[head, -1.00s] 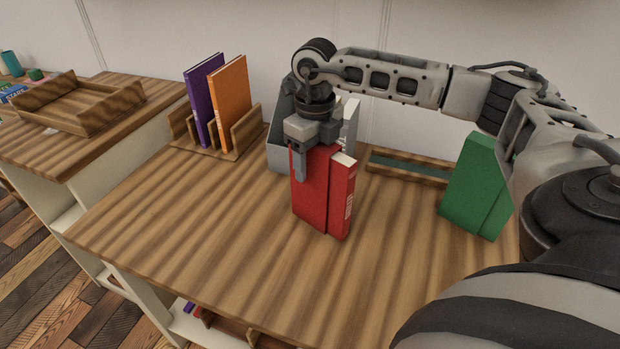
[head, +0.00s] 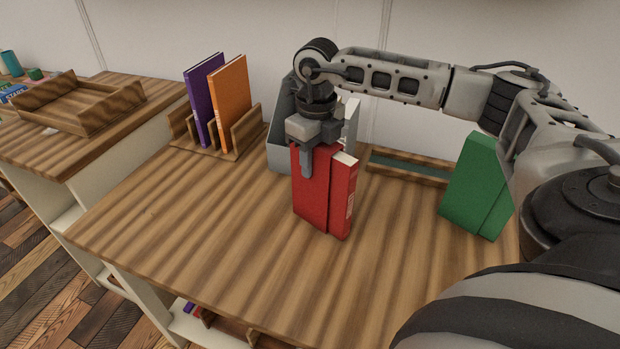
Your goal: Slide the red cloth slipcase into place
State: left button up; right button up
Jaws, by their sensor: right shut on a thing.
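The red cloth slipcase (head: 313,205) is upright near the middle of the table, with a narrower red part (head: 342,205) at its right that has a pale label and a pale top edge. I cannot tell whether its bottom touches the wood. My right gripper (head: 307,172) points down from above and is shut on the red slipcase near its top left. One finger shows on the near face; the other is hidden behind. My left gripper is not in view.
A grey holder (head: 282,150) stands behind the slipcase, partly hidden by my gripper. A wooden rack (head: 243,135) holds a purple book (head: 200,105) and an orange book (head: 230,100). A green case (head: 466,185) stands at right; a low wooden tray (head: 408,168) lies behind. The table front is clear.

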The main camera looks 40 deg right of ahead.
jog(key=s+d, duration=0.2)
jog(key=d, duration=0.5)
jog(key=s+d, duration=0.3)
jog(key=d, duration=0.5)
jog(key=shift+s+d, duration=0.3)
jog(key=shift+s, duration=0.05)
dwell(0.7)
jog(key=o, duration=1.5)
jog(key=shift+c, duration=0.2)
pick_arm(q)
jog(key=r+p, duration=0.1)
jog(key=p, duration=0.2)
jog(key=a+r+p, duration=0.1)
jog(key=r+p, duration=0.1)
jog(key=p, duration=0.1)
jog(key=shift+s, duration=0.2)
pick_arm(e)
notch_tip(320, 180, up, 7)
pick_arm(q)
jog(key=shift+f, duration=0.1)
pick_arm(e)
jog(key=o, duration=0.6)
jog(key=shift+c, duration=0.2)
jog(key=shift+a, duration=0.1)
